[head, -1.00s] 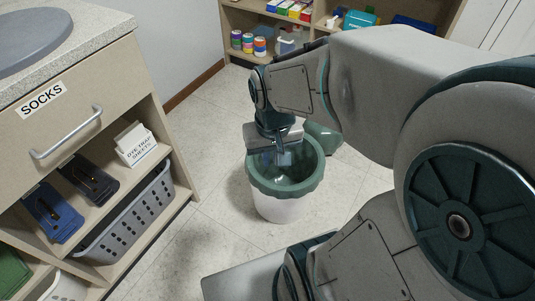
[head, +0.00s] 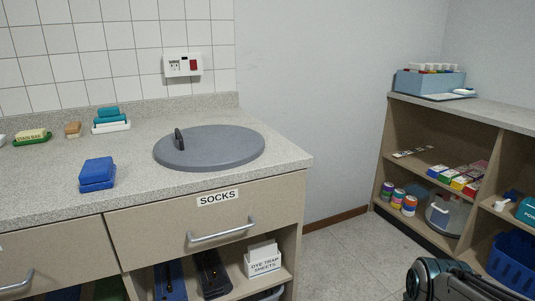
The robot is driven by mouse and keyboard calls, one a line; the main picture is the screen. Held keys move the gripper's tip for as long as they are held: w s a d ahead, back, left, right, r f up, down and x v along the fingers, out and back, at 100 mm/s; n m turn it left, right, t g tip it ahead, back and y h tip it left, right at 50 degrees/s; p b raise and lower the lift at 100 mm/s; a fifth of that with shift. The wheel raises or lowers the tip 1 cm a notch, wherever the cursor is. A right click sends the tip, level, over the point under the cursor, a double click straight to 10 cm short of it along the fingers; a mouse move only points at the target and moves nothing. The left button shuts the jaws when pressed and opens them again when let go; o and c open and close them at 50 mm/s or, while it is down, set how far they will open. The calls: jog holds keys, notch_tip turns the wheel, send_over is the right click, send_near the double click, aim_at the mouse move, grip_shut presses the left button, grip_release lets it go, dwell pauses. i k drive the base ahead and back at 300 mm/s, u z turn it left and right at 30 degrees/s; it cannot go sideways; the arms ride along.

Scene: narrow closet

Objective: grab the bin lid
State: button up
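The bin lid (head: 225,150) is a round, flat grey disc lying on the speckled counter, near its right front corner. A dark upright handle (head: 179,139) stands on its left part. Nothing touches the lid from above. Part of my arm shows at the bottom right of the head view, well to the right of the lid and apart from it. My gripper's fingers are not in view, so I cannot see whether they are open or shut. The bin itself is out of view.
On the counter (head: 60,200) are a blue block (head: 97,174), stacked sponges (head: 110,121) and soap-like bars to the left. The SOCKS drawer (head: 160,240) is below. A shelf unit (head: 410,130) with cans and boxes stands right. Open floor (head: 345,262) lies between.

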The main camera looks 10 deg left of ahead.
aim_at(216, 148)
jog(key=k, duration=0.65)
jog(key=u, duration=0.55)
jog(key=i, duration=0.9)
jog(key=u, duration=0.7)
